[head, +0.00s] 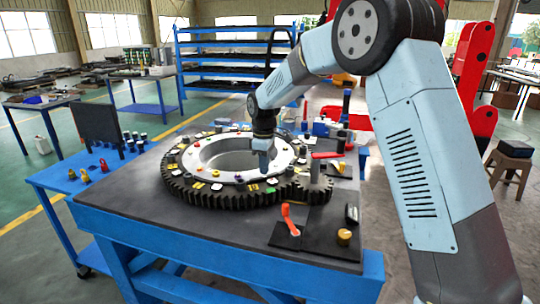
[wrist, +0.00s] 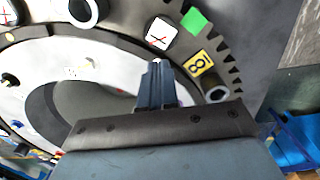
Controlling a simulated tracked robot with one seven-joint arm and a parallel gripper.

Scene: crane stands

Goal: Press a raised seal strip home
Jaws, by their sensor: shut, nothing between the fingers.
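A large dark toothed ring (head: 180,190) lies flat on the bench, with a pale inner ring (head: 200,172) around a round opening. The dark ring also shows in the wrist view (wrist: 120,25). My gripper (head: 264,170) points down over the front right part of the pale ring. In the wrist view my gripper (wrist: 156,72) is shut with nothing between its fingers, its tips over the border of the pale and dark rings. A yellow tag marked 8 (wrist: 199,63) lies right of the tips. I cannot make out a raised seal strip; contact is unclear.
A black panel (head: 97,122) stands on the blue side table. The bench's front left is clear.

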